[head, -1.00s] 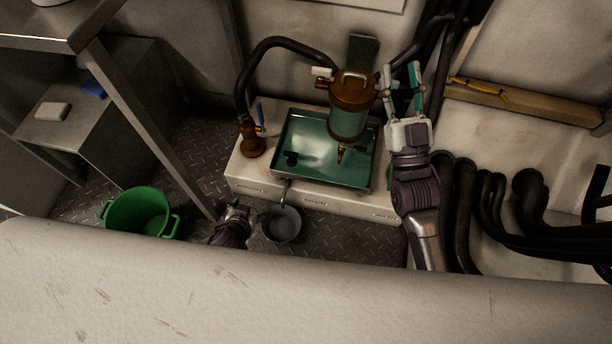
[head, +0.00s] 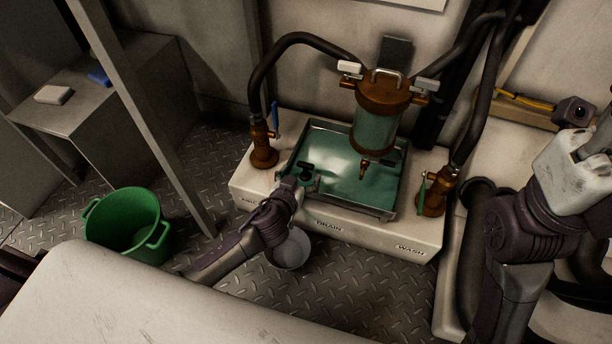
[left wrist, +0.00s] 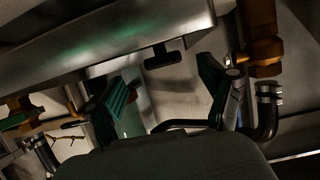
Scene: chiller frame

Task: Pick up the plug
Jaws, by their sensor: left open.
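The plug, a small black T-handled piece (head: 306,168), stands at the left end of the green-lined metal tray (head: 384,213). My left gripper (head: 302,183) reaches over the tray's front-left edge, right beside the plug. It is open and empty. In the left wrist view the dark T handle (left wrist: 163,55) shows between and beyond the two green-padded fingers (left wrist: 163,88), apart from both. My right gripper (head: 602,135) is at the right edge of the head view, partly cut off, so its jaws cannot be read.
A brown canister (head: 380,115) with a spout hangs over the tray. Brown valves stand left (head: 263,148) and right (head: 433,193) of the tray, with black hoses. A grey pan (head: 290,250) is on the floor below, and a green bucket (head: 128,222) stands left.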

